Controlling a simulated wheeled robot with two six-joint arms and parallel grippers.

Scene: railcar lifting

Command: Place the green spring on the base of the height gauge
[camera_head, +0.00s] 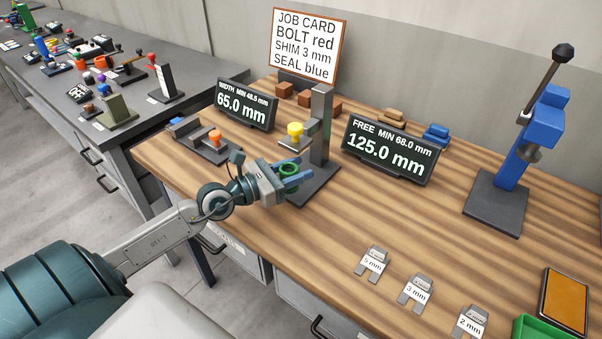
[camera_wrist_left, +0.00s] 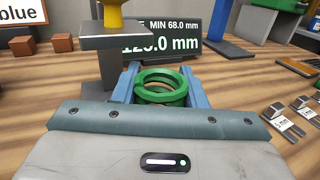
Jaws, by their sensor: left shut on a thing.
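The green spring (camera_head: 289,168) is between the blue fingers of my left gripper (camera_head: 288,180), which is shut on it. In the left wrist view the spring (camera_wrist_left: 162,87) stands upright between the two fingers (camera_wrist_left: 161,90), its coils showing from above. The height gauge (camera_head: 320,130) has a grey column, an arm with a yellow knob (camera_head: 295,129), and a dark base (camera_head: 318,190). The gripper holds the spring over or at the front left part of this base, near the arm. I cannot tell whether the spring touches the base. My right gripper is not in view.
A display reading 125.0 mm (camera_head: 389,150) stands right of the gauge, and a width gauge with an orange knob (camera_head: 214,136) stands left. A blue lever press (camera_head: 515,160) is at the right. Shims (camera_head: 415,291) lie at the front. The middle of the wooden bench is clear.

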